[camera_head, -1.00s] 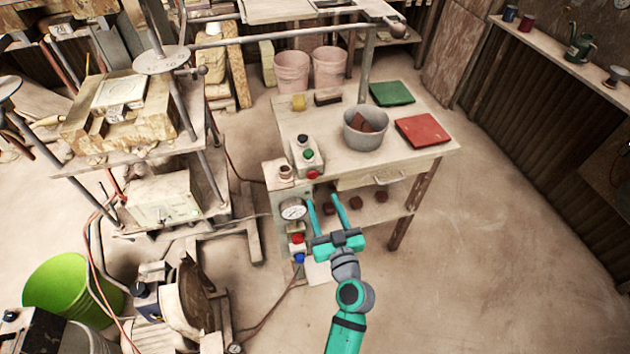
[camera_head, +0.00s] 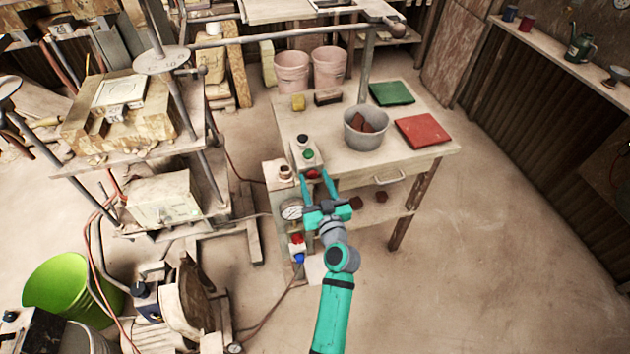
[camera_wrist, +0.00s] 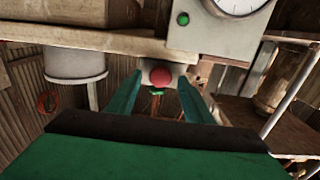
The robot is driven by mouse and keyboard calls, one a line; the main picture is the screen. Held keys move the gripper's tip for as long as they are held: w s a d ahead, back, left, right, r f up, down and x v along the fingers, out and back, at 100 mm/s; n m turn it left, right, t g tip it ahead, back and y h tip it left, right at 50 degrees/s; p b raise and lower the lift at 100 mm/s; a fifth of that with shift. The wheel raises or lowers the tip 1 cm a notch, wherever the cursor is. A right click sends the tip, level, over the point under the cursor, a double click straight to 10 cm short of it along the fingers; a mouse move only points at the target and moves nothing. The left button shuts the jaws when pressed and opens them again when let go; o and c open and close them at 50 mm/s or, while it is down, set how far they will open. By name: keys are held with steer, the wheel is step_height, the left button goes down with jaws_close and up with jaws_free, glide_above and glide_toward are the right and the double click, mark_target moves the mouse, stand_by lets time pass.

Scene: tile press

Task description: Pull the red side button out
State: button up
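The red side button (camera_head: 312,174) is on the front side of a small control box (camera_head: 306,158) on the table. It also shows as a round red knob in the wrist view (camera_wrist: 160,77), where the scene appears upside down. My gripper (camera_wrist: 160,82) is open, with one teal finger to each side of the button in that view. In the head view my gripper (camera_head: 315,176) has its fingertips close to the button. A gap shows between each finger and the button in the wrist view. I cannot tell whether the fingertips reach past its front.
A pressure gauge (camera_head: 291,210) and a lower red button (camera_head: 297,239) with a blue one (camera_head: 299,258) are left of my gripper. The table (camera_head: 350,160) carries a grey bucket (camera_head: 352,137). A drawer handle (camera_head: 389,178) juts out to the right. Floor at lower right is clear.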

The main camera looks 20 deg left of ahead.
jaws_close()
steer(key=shift+s+d, duration=0.45)
steer(key=shift+s, duration=0.1)
steer(key=shift+o, duration=0.6)
jaws_free()
steer(key=shift+s, duration=0.1)
steer(key=v, duration=1)
steer(key=shift+s+d, duration=0.3)
